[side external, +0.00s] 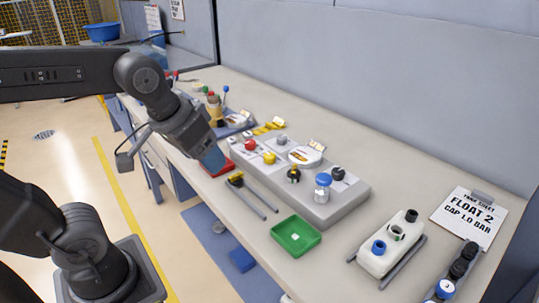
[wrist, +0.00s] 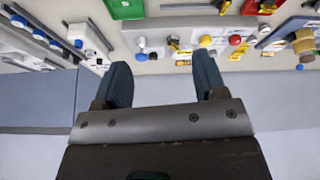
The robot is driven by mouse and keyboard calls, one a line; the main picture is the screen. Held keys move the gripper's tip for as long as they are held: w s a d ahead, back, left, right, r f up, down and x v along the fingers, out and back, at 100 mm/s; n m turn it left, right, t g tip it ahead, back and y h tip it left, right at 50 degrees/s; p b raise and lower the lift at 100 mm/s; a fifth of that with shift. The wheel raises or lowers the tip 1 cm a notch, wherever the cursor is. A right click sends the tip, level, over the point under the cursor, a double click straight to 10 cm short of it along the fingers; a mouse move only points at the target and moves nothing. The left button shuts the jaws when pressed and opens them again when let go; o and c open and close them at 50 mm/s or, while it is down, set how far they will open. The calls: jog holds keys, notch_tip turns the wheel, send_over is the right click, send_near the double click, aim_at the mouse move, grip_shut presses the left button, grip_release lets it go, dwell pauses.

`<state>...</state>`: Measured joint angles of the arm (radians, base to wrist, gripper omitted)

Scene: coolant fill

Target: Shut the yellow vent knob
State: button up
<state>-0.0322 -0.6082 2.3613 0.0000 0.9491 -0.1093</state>
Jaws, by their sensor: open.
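The yellow vent knob (side external: 269,157) sits on the grey panel block (side external: 345,203), next to the red knob (side external: 250,145). In the wrist view the yellow knob (wrist: 205,41) shows just beyond the tip of the right-hand finger, with the red knob (wrist: 235,40) to its right. My gripper (side external: 213,160) is in the air left of the panel in the side view, apart from the knob. In the wrist view my gripper (wrist: 162,62) is open with nothing between its fingers. The knob's exact turn is too small to tell.
A black-and-yellow tool (side external: 236,180) lies before the panel, near a green tray (side external: 296,236). A blue-capped bottle (side external: 322,187) and black knob (side external: 338,173) stand at the panel's right. A white canister (side external: 388,250) and task sheet (side external: 468,218) are farther right.

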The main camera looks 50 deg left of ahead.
jog(key=w+a+r+n+g, duration=0.1)
jog(key=w+a+n, duration=0.1)
jog(key=w, duration=0.3)
jog(key=w+a+r+n+g, duration=0.1)
jog(key=w+a+r+n, duration=0.15)
jog(key=w, duration=0.25)
jog(key=n+g, duration=0.3)
jog(key=n, duration=0.6)
send_over(269, 155)
notch_tip(269, 155, down, 9)
notch_tip(269, 155, down, 13)
jog(key=shift+w+f, duration=0.1)
jog(key=shift+f, duration=0.1)
jog(key=shift+c, duration=0.5)
jog(key=c, duration=0.8)
